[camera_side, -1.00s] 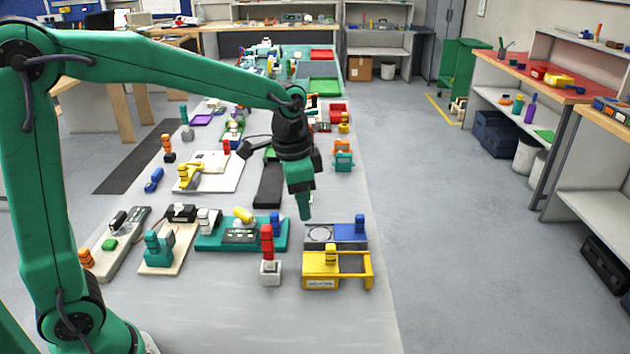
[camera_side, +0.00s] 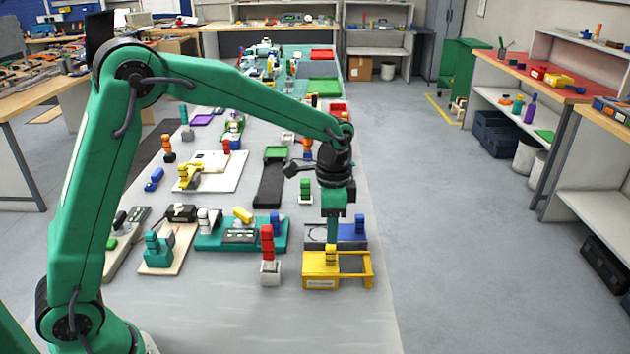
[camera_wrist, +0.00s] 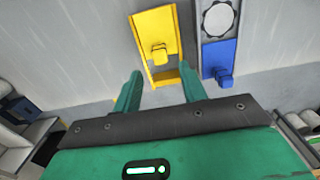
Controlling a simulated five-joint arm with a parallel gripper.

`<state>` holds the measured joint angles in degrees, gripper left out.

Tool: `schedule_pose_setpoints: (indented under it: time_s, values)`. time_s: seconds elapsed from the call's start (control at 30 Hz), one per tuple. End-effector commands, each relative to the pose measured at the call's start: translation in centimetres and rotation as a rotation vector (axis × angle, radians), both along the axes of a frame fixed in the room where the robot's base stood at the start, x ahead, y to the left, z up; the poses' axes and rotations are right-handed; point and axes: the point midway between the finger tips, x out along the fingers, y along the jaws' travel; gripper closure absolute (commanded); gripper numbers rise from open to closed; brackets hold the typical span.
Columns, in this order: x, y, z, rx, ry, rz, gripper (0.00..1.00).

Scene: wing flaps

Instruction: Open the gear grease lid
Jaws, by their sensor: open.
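A yellow station (camera_side: 355,282) with a pale label on its front stands near the table's right edge; the label is too small to read. Its yellow sliding lid (camera_side: 318,262) carries a yellow knob (camera_side: 331,254), and both show in the wrist view (camera_wrist: 158,52). Behind it, a grey station has a blue lid (camera_side: 346,232) with a blue knob (camera_side: 360,226). I cannot tell which is the gear grease lid. My gripper (camera_side: 332,240) points down over the yellow lid, close to its knob. In the wrist view its fingers (camera_wrist: 162,82) are apart and empty, with the knob beyond them.
A red stack on a white block (camera_side: 268,262) stands left of the yellow station. A teal station (camera_side: 210,240) with a yellow knob lies further left. A green piece (camera_side: 305,188) stands behind my gripper. The front of the table is clear.

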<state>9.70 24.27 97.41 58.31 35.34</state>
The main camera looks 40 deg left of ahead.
Motion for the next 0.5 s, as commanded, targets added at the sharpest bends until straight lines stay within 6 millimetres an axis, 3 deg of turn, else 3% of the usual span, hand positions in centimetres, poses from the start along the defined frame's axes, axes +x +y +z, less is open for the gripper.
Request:
schedule_pose_setpoints:
  time_s: [0.5]
  values:
    - [-0.1,0.0,-5.8,0.0,0.003,0.001,0.58]
